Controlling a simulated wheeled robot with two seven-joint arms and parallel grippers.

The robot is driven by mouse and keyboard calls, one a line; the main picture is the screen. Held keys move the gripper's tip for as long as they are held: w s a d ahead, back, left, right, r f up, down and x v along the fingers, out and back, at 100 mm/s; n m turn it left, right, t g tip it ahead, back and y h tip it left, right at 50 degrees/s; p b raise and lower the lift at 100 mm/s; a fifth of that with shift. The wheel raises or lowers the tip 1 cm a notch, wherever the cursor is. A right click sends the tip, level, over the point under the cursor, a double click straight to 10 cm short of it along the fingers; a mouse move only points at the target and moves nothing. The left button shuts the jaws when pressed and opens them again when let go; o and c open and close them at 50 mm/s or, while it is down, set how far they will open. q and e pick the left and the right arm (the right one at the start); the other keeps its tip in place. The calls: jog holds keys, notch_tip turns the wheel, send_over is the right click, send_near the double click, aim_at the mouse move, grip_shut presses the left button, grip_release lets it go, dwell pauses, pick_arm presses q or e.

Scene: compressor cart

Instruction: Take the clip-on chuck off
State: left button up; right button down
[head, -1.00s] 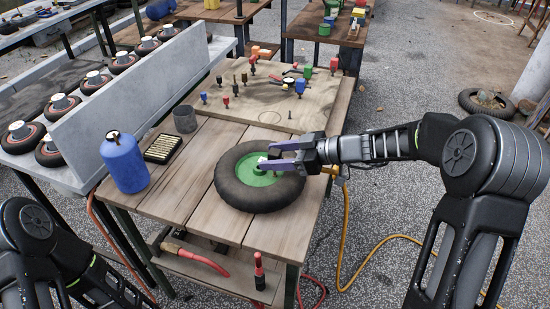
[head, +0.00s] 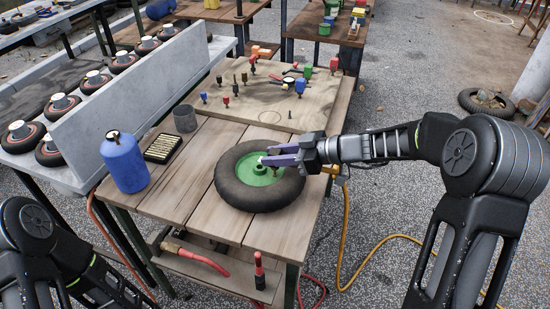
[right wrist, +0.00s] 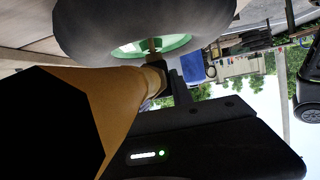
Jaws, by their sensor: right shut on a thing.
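A black tyre (head: 235,187) on a green rim (head: 258,180) lies flat on the wooden bench. My right gripper (head: 272,155) is above the far side of the rim, reaching in from the right, with its purple fingers shut. In the right wrist view a brass-coloured clip-on chuck (right wrist: 155,76) is between the fingers, with the tyre and green rim behind it. A broad tan hose-like shape fills the lower left there. I cannot tell whether the chuck still touches the valve; the fingers hide the valve. My left gripper is out of view.
A blue tank (head: 124,163), a slotted black box (head: 163,148) and a grey cup (head: 185,119) stand left of the tyre. A board (head: 270,100) with several small fittings lies behind. A yellow hose (head: 345,235) hangs off the bench's right side to the floor.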

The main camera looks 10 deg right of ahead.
jog(key=shift+r, duration=0.15)
notch_tip(320, 180, up, 28)
dwell(0.5)
dwell(0.6)
notch_tip(320, 180, up, 5)
jog(key=p, duration=0.3)
jog(key=shift+w, duration=0.1)
dwell(0.3)
